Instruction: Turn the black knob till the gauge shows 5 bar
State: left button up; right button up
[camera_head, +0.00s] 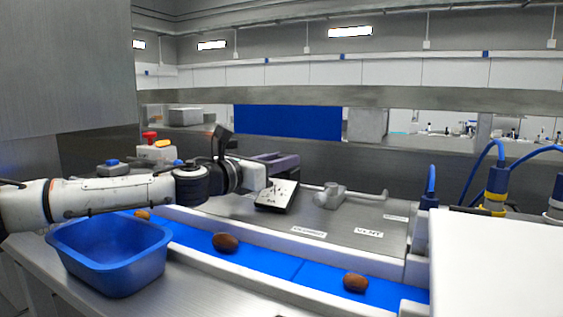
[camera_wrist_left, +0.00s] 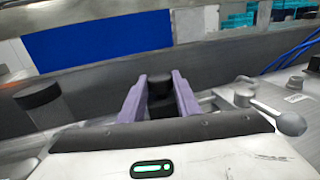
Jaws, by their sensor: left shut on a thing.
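My left gripper (camera_head: 285,163) reaches in from the left over the metal panel, its purple fingers partly hidden by its own body. In the left wrist view, the two purple fingers (camera_wrist_left: 158,95) stand on either side of the black knob (camera_wrist_left: 160,92) and are shut on it. The lower part of the knob is hidden by the gripper housing. The knob is not clearly visible in the head view. I cannot make out a gauge face or its reading in either view. My right gripper is not in view.
A grey lever valve (camera_head: 330,196) stands right of the gripper; its ball-ended lever (camera_wrist_left: 290,123) shows in the wrist view. A second black cylinder (camera_wrist_left: 40,98) stands left. Brown dates (camera_head: 226,242) lie on the blue belt (camera_head: 290,267), beside a blue bin (camera_head: 110,275).

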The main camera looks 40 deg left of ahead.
pick_arm(q)
jog(key=shift+a+m+h+b, duration=0.1)
jog(key=shift+m+h+b, duration=0.4)
jog(key=shift+h, duration=0.4)
jog(key=o, duration=1)
jog(key=shift+o, duration=0.2)
